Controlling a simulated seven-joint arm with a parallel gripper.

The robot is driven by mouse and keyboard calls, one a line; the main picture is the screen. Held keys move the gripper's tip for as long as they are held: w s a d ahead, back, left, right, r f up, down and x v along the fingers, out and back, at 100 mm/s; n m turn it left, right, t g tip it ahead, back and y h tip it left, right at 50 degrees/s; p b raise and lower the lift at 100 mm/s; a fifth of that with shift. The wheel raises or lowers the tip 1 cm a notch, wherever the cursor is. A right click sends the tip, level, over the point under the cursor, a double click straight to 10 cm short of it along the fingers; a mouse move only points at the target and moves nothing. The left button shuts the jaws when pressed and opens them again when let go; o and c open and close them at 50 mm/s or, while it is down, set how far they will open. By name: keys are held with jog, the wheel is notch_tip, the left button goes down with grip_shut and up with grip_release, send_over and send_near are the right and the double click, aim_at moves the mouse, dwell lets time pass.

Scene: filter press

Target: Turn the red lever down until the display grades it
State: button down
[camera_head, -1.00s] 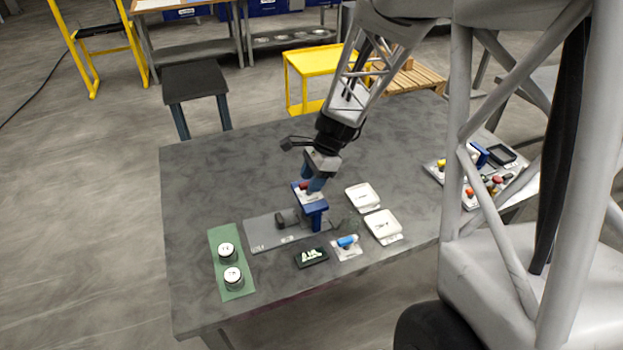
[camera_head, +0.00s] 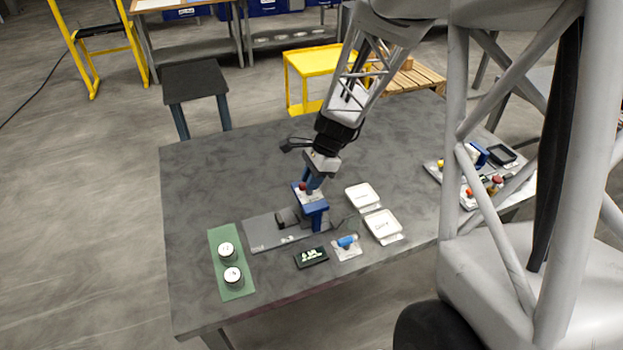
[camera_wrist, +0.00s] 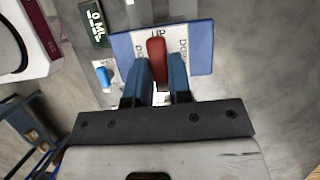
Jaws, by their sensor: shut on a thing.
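The red lever (camera_wrist: 156,47) stands in front of a white plate with printed words on the blue press (camera_wrist: 202,48). In the wrist view my gripper (camera_wrist: 161,72) has one blue finger on each side of the lever and is shut on it. In the head view my gripper (camera_head: 312,184) is at the top of the blue press (camera_head: 314,208), with the red lever (camera_head: 303,187) showing beside it. The small black display (camera_head: 311,257) shows light green characters, too small to read surely. The display also shows in the wrist view (camera_wrist: 95,22).
A green mat (camera_head: 220,258) with two round lidded jars lies at the left. Two white trays (camera_head: 381,226) and a blue item on a white card (camera_head: 347,242) lie right of the press. A tray of coloured parts (camera_head: 460,190) sits farther right. The back left table is clear.

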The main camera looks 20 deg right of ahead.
jog(key=shift+n, duration=0.4)
jog(key=n+g, duration=0.1)
jog(key=n, duration=0.2)
jog(key=shift+w+n+g, duration=0.15)
jog(key=shift+n+g, duration=0.15)
jog(key=shift+g, duration=0.1)
jog(key=n, duration=0.2)
jog(key=n+g+h, duration=0.1)
jog(key=n, duration=0.1)
jog(key=shift+w+a+n+g, duration=0.1)
jog(key=shift+w+n+g, duration=0.05)
jog(key=shift+n+g, duration=0.15)
jog(key=n, duration=0.2)
jog(key=n+h, duration=0.1)
jog(key=n, duration=0.1)
jog(key=shift+a+g+h, duration=0.15)
jog(key=shift+g+h, duration=0.15)
jog(key=shift+g, duration=0.1)
jog(key=n+h, duration=0.1)
jog(key=n, duration=0.3)
jog(key=shift+a+n+h, duration=0.1)
jog(key=shift+n+h, duration=0.2)
jog(key=shift+h, duration=0.1)
jog(key=c, duration=1)
grip_release()
jog(key=shift+c, duration=0.2)
jog(key=shift+w+r, duration=0.1)
